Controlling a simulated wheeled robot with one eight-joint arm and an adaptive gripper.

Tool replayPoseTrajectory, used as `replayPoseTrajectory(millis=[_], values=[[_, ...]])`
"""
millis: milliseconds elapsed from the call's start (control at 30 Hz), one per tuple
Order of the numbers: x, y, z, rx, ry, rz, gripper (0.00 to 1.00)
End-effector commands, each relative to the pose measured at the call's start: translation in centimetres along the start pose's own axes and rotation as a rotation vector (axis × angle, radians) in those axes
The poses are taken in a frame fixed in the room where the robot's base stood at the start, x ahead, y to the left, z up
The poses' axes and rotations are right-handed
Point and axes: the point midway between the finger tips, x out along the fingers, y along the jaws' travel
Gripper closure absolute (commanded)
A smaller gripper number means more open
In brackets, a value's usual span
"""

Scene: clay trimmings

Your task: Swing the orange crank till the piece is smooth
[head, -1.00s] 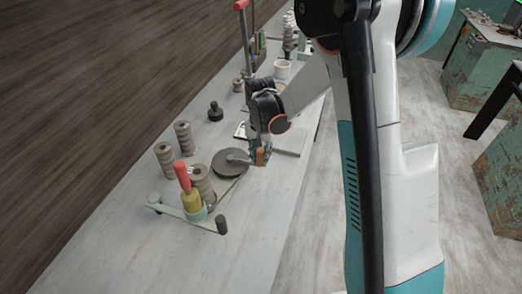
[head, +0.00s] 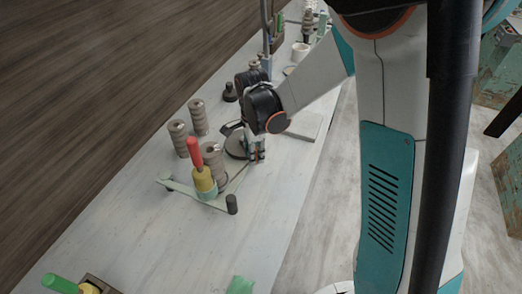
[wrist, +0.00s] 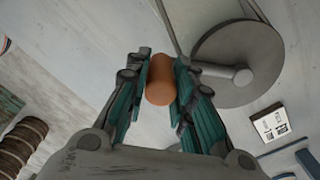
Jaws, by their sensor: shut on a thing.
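The orange crank grip (wrist: 160,80) stands between the two fingers of my gripper (wrist: 160,90) in the wrist view, and the fingers are closed on it. A grey crank arm (wrist: 212,71) runs from the grip to the middle of a round grey disc (wrist: 237,40). In the head view my gripper (head: 257,154) is low over the bench at the near right side of the disc (head: 234,145), and my arm hides part of the disc. The orange grip is mostly hidden there. I cannot tell how smooth any piece is.
Several ringed grey-brown stacks (head: 198,117) stand left of the disc. A pale green bar (head: 184,188) with a yellow and red upright handle (head: 203,170) and a dark knob (head: 232,204) is close in front. A white cup (head: 300,52) stands farther back.

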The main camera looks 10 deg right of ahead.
Motion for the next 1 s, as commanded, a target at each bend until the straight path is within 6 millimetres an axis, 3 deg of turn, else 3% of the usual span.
replayPoseTrajectory(millis=[300,833,867,900,933,1000], values=[[0.0,0.0,1.4,0.011,0.0,0.0,1.0],[0.0,0.0,1.6,0.009,-0.001,0.0,1.0],[0.0,0.0,1.6,0.009,-0.001,0.0,0.76],[0.0,0.0,1.6,0.009,-0.001,0.0,0.67],[0.0,0.0,1.6,0.009,-0.001,0.0,0.6],[0.0,0.0,1.6,0.009,0.0,0.0,0.57]])
